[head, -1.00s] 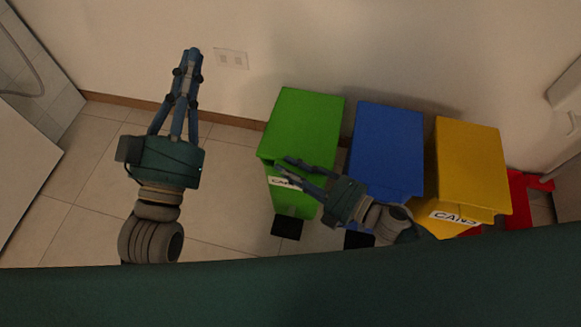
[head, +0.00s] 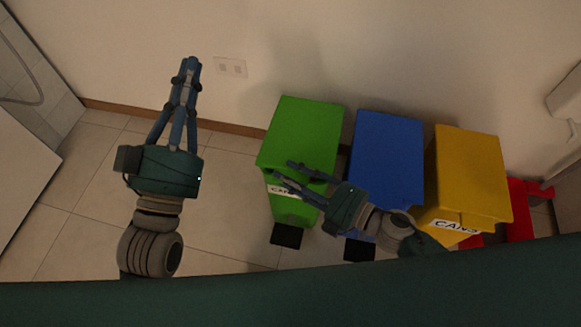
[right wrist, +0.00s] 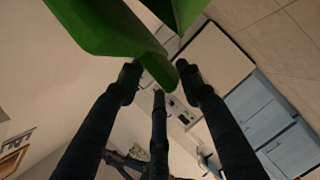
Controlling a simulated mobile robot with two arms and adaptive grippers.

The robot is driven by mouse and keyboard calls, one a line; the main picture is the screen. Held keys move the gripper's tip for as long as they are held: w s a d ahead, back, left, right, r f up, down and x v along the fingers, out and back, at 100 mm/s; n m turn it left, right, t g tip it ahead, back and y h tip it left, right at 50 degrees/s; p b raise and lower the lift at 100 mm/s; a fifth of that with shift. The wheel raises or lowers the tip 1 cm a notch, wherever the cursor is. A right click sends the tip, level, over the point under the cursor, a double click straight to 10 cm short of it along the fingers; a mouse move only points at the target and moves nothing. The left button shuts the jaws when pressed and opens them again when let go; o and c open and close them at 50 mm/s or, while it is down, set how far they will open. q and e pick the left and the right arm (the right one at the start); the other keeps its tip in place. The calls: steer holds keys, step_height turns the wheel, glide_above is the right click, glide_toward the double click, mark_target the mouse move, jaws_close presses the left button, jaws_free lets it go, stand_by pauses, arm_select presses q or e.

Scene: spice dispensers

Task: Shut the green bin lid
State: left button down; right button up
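The green bin (head: 292,210) stands at the left of the row of bins, with its green lid (head: 302,125) on top. The lid looks down or nearly down in the head view; whether it is fully shut I cannot tell. My right gripper (head: 283,169) is open at the bin's front, near the lid's front edge. In the right wrist view a green edge (right wrist: 100,25) lies just beyond the spread fingers (right wrist: 158,75); contact is unclear.
A blue bin (head: 388,150), a yellow bin (head: 470,180) and a red bin (head: 520,205) stand to the right. Black pedals (head: 286,235) stick out at the front. The wall (head: 130,45) is close behind. Floor (head: 90,200) is clear on the left.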

step_height(320, 180, up, 8)
steer(key=shift+r, duration=0.15)
stand_by(0.3)
steer(key=shift+s, duration=0.1)
